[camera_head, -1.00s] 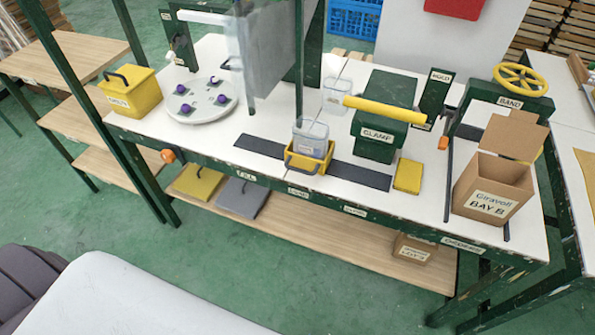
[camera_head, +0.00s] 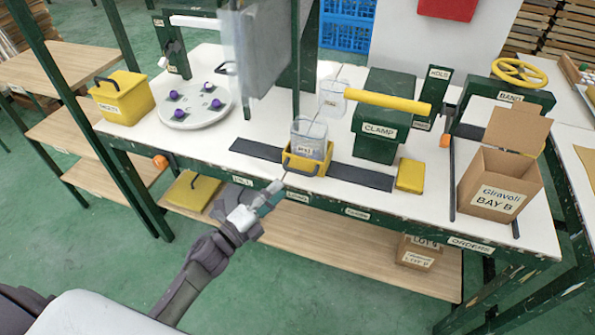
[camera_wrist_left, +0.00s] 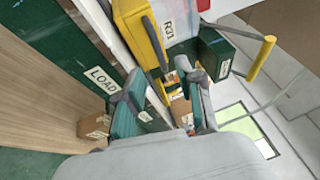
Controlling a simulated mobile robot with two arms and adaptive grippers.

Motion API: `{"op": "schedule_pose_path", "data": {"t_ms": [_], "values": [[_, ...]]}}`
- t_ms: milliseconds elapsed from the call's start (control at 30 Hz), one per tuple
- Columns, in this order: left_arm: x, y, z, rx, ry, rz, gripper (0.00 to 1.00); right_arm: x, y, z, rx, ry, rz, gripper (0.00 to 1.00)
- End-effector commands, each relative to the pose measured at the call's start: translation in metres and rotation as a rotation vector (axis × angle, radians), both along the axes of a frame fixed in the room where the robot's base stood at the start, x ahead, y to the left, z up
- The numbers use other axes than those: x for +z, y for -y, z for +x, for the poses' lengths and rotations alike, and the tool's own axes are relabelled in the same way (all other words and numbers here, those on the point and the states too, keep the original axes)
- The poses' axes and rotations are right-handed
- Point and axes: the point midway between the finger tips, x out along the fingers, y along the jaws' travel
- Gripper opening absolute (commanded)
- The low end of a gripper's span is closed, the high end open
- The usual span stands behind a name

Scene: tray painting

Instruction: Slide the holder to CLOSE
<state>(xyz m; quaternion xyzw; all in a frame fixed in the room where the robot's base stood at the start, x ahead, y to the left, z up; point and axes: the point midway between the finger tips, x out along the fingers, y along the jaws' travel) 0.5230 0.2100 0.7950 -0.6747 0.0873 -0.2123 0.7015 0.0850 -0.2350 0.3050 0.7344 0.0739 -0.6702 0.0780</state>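The yellow holder (camera_head: 306,163) sits on the dark rail (camera_head: 358,176) near its middle, with a grey handle on its front. A clear labelled container (camera_head: 309,138) stands in it. My left gripper (camera_head: 278,188) is just in front of and below the holder, at the table's front edge. In the left wrist view, the holder (camera_wrist_left: 133,27) is at the top, and my left gripper (camera_wrist_left: 164,88) has its fingers apart with the grey handle (camera_wrist_left: 157,45) beyond them. I cannot see contact with the handle. A small label (camera_head: 356,212) on the front edge below the clamp is hard to read. My right gripper is out of view.
The green clamp (camera_head: 378,131) with a yellow bar stands behind the rail's right part. A yellow block (camera_head: 410,175) lies by the rail's right end. A brown box (camera_head: 497,183) stands farther right. The rail right of the holder is clear.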

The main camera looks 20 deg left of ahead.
Motion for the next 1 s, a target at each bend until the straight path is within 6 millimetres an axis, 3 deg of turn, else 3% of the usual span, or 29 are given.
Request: {"op": "schedule_pose_path", "data": {"t_ms": [200,400,833,1000], "values": [[0.008,0.019,0.042,0.001,0.001,-0.003,0.37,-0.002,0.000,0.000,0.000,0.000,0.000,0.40],[0.011,0.030,0.066,0.001,-0.001,-0.003,0.37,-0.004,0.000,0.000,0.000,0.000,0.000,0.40],[0.013,0.034,0.074,0.002,-0.003,-0.002,0.37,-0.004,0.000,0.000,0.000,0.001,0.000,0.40],[0.013,0.034,0.074,0.002,-0.003,-0.002,0.09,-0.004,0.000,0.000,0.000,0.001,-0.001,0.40]]}}
